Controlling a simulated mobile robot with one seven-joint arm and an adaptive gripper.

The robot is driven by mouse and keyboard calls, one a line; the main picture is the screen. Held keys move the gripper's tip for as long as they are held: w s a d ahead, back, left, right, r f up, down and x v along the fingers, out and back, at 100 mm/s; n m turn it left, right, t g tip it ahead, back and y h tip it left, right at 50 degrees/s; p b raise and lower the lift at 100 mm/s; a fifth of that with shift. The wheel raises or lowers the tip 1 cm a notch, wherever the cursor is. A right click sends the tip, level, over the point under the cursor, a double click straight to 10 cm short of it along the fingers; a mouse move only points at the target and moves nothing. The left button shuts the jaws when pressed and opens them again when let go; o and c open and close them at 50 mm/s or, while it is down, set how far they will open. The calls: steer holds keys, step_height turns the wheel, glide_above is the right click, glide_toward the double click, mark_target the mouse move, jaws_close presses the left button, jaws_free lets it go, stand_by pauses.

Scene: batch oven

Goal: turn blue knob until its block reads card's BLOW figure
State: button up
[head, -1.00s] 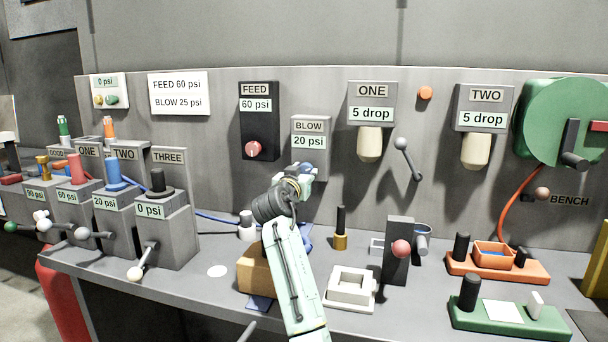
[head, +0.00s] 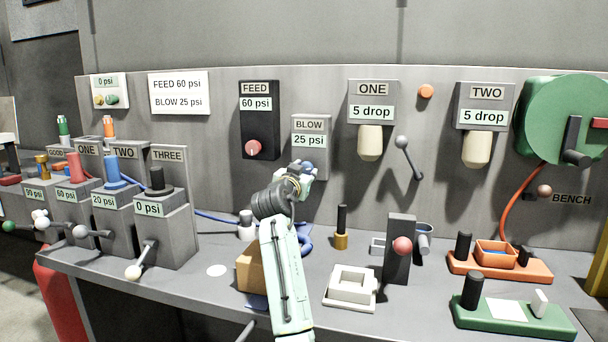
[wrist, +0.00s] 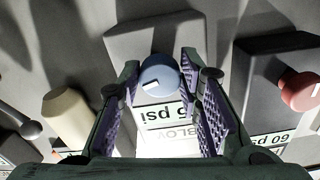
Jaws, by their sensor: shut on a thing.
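The white card (head: 179,93) on the back panel reads FEED 60 psi and BLOW 25 psi. The grey BLOW block (head: 309,125) on the panel reads 25 psi. Its blue knob (head: 308,166) is mostly hidden by my gripper in the head view. In the wrist view the blue knob (wrist: 159,75) sits between my two fingers, its white mark pointing to the left. My gripper (head: 300,172) is shut on the knob; in the wrist view the fingers (wrist: 160,82) stand on both sides of it.
The black FEED block (head: 260,103) with a red knob (head: 253,148), reading 60 psi, is close on the left. Block ONE (head: 372,88) and a grey ball lever (head: 402,142) are to the right. A brown box (head: 249,268) and white fixture (head: 352,287) stand below on the bench.

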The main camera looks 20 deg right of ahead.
steer(key=o, duration=1.1)
steer(key=shift+o, duration=0.2)
steer(key=shift+s, duration=0.1)
steer(key=v, duration=0.7)
steer(key=shift+a, duration=0.15)
steer(key=shift+s, duration=0.15)
